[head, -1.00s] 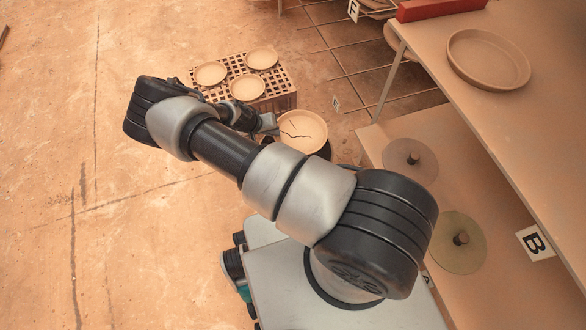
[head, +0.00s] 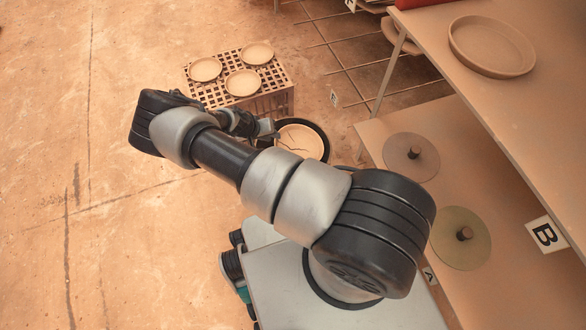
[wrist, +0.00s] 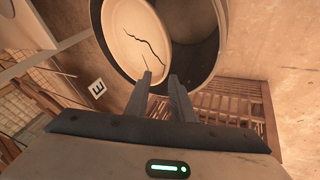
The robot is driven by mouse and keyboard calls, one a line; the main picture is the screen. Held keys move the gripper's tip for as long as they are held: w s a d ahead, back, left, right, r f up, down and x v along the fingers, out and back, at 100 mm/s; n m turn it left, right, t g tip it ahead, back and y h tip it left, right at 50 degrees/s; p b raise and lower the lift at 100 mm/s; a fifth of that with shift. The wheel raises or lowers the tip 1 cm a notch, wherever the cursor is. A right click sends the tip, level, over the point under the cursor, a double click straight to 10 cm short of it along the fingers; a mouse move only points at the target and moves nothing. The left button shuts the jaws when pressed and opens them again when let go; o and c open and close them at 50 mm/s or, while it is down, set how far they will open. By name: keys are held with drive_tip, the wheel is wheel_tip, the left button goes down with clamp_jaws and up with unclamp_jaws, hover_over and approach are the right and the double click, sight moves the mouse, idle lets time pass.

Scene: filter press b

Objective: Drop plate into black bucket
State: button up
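The plate (head: 298,143) is pale, round and has a dark crack. In the wrist view the cracked plate (wrist: 135,38) sits toward the left of the bucket (wrist: 222,40), whose dark inside shows at right. In the head view my gripper (head: 274,132) is at the bucket's left side, partly hidden by my arm.
A perforated crate (head: 275,97) with three plates stands behind the bucket. At right are a shelf table (head: 530,110) with a large round dish (head: 491,47), and a lower shelf (head: 390,185) with two discs. Floor at left is clear.

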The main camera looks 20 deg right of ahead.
drive_tip(key=p+v, duration=0.4)
drive_tip(key=v, duration=1.3)
drive_tip(key=shift+a+r+p, duration=0.15)
drive_tip(key=shift+a+p, duration=0.05)
drive_tip(key=shift+p, duration=0.1)
